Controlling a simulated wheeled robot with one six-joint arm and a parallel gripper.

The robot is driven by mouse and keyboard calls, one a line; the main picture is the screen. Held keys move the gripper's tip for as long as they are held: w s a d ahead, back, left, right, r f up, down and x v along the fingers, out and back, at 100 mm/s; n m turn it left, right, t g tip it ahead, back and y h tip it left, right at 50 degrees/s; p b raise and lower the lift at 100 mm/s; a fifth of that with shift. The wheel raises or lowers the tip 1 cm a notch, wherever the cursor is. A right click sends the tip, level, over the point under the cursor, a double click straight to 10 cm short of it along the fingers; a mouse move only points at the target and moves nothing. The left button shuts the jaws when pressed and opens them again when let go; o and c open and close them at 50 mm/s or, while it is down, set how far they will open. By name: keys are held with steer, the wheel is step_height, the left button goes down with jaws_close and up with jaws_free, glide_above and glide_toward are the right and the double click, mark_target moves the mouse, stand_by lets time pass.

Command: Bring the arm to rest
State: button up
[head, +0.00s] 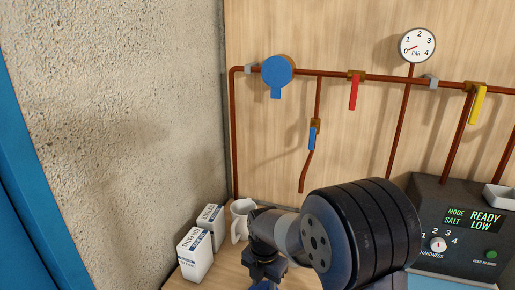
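My arm reaches in from the bottom of the head view, with a large black ribbed joint near the camera and a grey link running left from it. At its far end, dark parts that look like the wrist and the top of my gripper (265,269) point down and are cut by the bottom edge. No fingertips show, so I cannot tell whether it is open or holds anything. These parts appear just right of a white mug (240,225) in the picture; whether they touch it is unclear.
Two white salt cartons (195,255) stand left of the mug by the wall. Copper pipes (320,77) carry a blue round fitting (278,71), red (354,93) and yellow (478,106) levers, and a gauge (417,46). A dark softener box (431,206) reads "READY" and "LOW".

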steer(key=shift+f, duration=0.95)
steer(key=shift+r, duration=0.1)
step_height(320, 180, up, 10)
step_height(320, 180, down, 11)
steer(key=shift+r, duration=0.15)
step_height(320, 180, up, 8)
steer(key=p, duration=0.5)
steer(key=shift+d+r+p, duration=0.1)
steer(key=shift+r+p, duration=0.05)
steer(key=shift+p, duration=0.2)
steer(key=w+d+r+m+p, duration=0.1)
steer(key=w+d+r+p, duration=0.1)
steer(key=d, duration=0.5)
steer(key=w+d+r+m+p, duration=0.1)
steer(key=w+d+r+p, duration=0.1)
steer(key=d, duration=0.5)
steer(key=shift+r+p, duration=0.5)
steer(key=shift+r, duration=0.45)
steer(key=shift+d+m, duration=0.15)
steer(key=shift+m, duration=0.15)
